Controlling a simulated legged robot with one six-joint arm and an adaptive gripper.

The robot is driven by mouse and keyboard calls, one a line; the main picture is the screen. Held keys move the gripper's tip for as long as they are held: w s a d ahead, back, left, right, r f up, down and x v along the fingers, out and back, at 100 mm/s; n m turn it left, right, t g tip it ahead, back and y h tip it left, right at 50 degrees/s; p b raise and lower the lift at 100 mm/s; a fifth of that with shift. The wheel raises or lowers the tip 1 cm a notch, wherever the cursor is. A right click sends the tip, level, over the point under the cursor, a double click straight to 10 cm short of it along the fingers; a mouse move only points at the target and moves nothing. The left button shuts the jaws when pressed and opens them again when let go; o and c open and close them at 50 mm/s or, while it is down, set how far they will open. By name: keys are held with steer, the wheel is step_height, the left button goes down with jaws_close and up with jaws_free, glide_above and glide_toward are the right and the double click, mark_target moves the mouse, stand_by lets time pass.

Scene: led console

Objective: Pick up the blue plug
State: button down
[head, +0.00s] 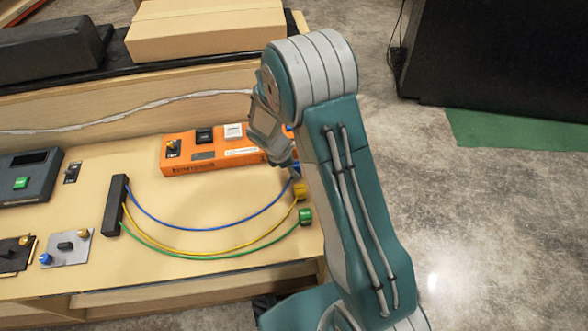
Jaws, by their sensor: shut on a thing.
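The blue plug (297,168) is at the right end of a blue cable (205,228), near the right edge of the wooden table, and shows only in part. My gripper (291,162) points down at it from above and is shut on it. My arm hides much of the gripper and its far finger. I cannot tell whether the plug is clear of the table. The yellow plug (300,191) and the green plug (305,216) lie just in front of it, on their own cables.
The cables run left to a black block (116,205). A dark box with a green button (21,183) and a metal plate with knobs (67,247) are at the left. A white cable (120,119) crosses the back.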

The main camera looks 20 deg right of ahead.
steer(key=shift+r, duration=0.5)
steer(key=s+a+r, duration=0.9)
steer(key=a+r, duration=0.1)
steer(key=r, duration=0.1)
steer(key=shift+s+a+r, duration=0.15)
steer(key=shift+s+r, duration=0.1)
